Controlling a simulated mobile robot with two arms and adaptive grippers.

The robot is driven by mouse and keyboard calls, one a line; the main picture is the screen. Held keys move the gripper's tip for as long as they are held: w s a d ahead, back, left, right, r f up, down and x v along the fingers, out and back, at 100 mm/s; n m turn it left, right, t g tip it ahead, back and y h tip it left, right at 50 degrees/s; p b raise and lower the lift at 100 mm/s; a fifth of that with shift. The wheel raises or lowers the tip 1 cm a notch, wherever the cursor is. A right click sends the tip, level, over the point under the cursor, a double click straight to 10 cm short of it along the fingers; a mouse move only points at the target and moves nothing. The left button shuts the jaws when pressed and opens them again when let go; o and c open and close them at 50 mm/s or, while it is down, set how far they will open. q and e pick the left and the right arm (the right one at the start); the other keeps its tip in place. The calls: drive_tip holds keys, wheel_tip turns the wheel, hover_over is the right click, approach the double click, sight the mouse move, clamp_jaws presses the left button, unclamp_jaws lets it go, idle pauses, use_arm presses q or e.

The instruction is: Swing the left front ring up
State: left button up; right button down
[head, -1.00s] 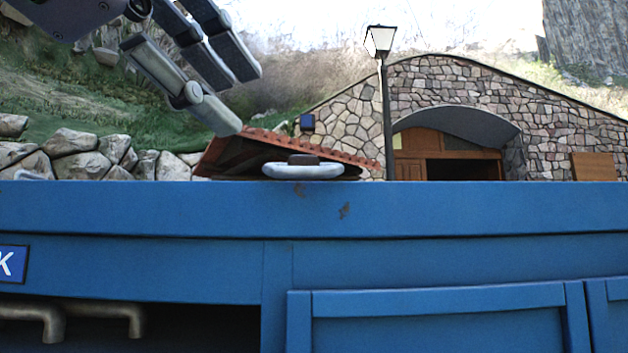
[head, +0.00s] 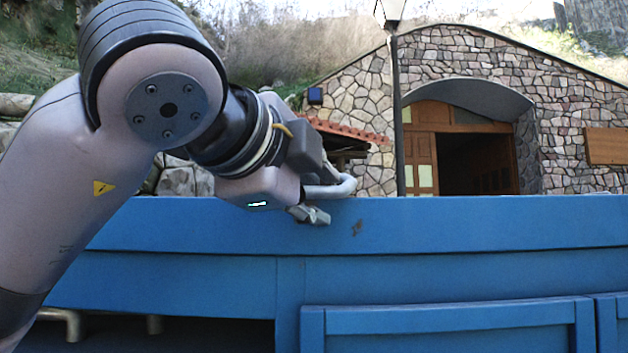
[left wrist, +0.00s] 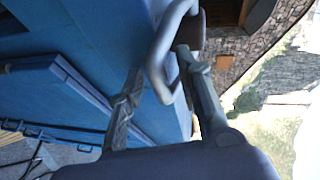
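The left front ring (head: 346,187) is a light grey loop at the top edge of the blue cable reel box (head: 450,222). In the head view its left part is hidden by my left gripper (head: 312,208), which is at the ring. In the left wrist view the ring (left wrist: 157,58) reaches in between the two spread fingers of my left gripper (left wrist: 161,63). The fingers stand apart on either side of it, and I see no firm grip on it. My right gripper is in neither view.
The blue box front has a raised panel (head: 450,325) and a dark opening (head: 190,335) at lower left. Behind stand a lamp post (head: 398,120) and a stone building (head: 460,65). The box's top edge right of the ring looks clear.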

use_arm(q)
drive_tip(key=shift+f, duration=0.1)
clamp_jaws()
idle(0.4)
drive_tip(key=shift+d, duration=0.1)
idle(0.3)
